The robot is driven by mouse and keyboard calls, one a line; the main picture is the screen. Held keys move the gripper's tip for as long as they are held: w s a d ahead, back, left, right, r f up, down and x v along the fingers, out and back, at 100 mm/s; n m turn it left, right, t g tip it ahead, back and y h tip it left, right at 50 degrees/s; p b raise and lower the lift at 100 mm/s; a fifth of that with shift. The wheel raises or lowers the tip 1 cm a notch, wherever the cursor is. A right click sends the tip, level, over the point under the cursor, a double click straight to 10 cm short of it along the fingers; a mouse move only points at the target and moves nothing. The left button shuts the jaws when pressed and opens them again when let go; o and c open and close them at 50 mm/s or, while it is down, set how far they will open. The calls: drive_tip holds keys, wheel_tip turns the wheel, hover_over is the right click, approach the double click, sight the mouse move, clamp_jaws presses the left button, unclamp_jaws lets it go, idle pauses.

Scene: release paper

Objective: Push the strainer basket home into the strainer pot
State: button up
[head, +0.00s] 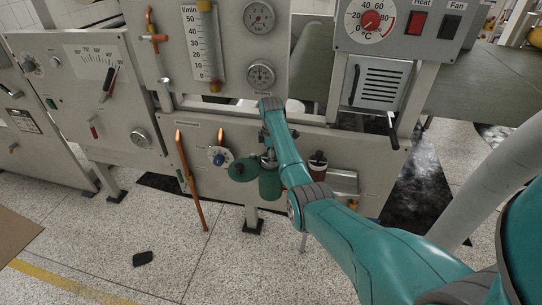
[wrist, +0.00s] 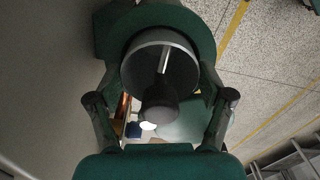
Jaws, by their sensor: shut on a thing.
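The green strainer pot (head: 270,186) is mounted low on the front of the grey panel. A round green disc (head: 243,168), perhaps its cover, stands at its left. In the wrist view the pot's green rim (wrist: 204,40) curves around the strainer basket (wrist: 184,68), a dark round body with a bright metal rim, a thin bar and a dark knob. My gripper (head: 268,155) is right above the pot.
A brown-capped fitting (head: 318,163) is close to the right of my arm. Gauges and a heater box (head: 381,85) are above. The speckled floor is mostly clear, with a small black object (head: 143,258).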

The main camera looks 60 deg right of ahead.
drive_tip(key=shift+f, duration=0.6)
drive_tip(key=o, duration=1.7)
drive_tip(key=shift+f, duration=0.1)
drive_tip(key=shift+c, duration=0.2)
wheel_tip(320, 180, up, 12)
drive_tip(key=shift+r, duration=0.1)
drive_tip(key=shift+s, duration=0.1)
